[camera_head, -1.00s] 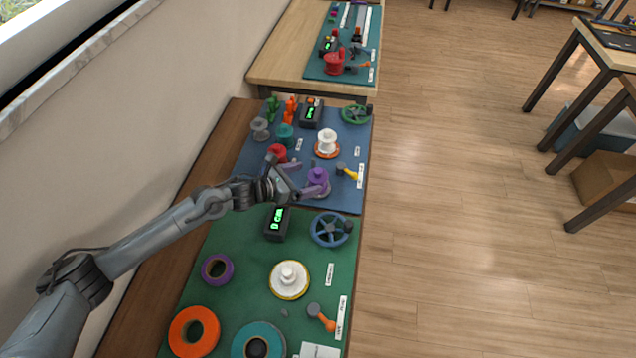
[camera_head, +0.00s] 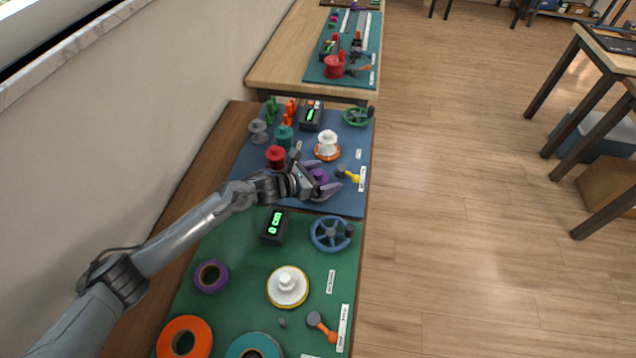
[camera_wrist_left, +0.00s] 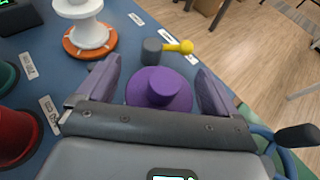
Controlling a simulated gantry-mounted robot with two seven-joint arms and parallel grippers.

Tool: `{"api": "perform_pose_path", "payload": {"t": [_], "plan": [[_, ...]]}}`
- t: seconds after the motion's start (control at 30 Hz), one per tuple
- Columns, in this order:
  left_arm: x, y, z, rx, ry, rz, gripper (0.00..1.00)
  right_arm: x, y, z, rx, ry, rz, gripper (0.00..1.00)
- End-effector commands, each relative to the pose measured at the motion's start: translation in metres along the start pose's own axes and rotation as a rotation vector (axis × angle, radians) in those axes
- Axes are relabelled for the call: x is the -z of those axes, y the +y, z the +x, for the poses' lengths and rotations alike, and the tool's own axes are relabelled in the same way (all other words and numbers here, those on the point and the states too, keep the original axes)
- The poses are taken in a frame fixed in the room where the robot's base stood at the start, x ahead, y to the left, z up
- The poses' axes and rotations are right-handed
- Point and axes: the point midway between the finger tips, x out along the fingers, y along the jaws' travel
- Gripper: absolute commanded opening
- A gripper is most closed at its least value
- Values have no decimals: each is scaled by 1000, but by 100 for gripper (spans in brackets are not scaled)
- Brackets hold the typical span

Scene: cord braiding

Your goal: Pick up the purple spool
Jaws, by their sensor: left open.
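The purple spool (camera_head: 320,177) stands on the blue mat (camera_head: 346,202), partly hidden by my gripper in the head view. In the left wrist view the purple spool (camera_wrist_left: 158,90) shows its round top knob and wide flange between my fingers. My left gripper (camera_head: 325,182) is open, with one finger on each side of the spool. In the left wrist view, gaps show between the spool and the fingers of the left gripper (camera_wrist_left: 157,82). The lower part of the spool is hidden by the gripper body. My right gripper is not in view.
A white spool on an orange base (camera_head: 327,146), a red spool (camera_head: 275,156) and a teal spool (camera_head: 284,136) stand nearby. A yellow-handled crank (camera_wrist_left: 170,48) is just beyond the purple spool. A blue handwheel (camera_head: 330,233) and a counter box (camera_head: 275,227) are on the green mat.

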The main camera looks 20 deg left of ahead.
Motion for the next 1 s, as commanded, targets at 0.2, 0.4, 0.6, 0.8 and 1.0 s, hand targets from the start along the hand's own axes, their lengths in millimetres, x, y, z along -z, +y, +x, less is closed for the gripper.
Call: {"api": "perform_pose_path", "payload": {"t": [0.2,0.4,0.6,0.8,1.0], "plan": [[0,0,0,0,0,0,72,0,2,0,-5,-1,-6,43],[0,0,0,0,0,0,41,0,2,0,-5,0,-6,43],[0,0,0,0,0,0,33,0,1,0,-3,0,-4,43],[-6,0,-3,0,-1,2,33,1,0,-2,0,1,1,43],[-31,1,-13,-1,-3,4,33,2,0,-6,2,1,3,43]]}}
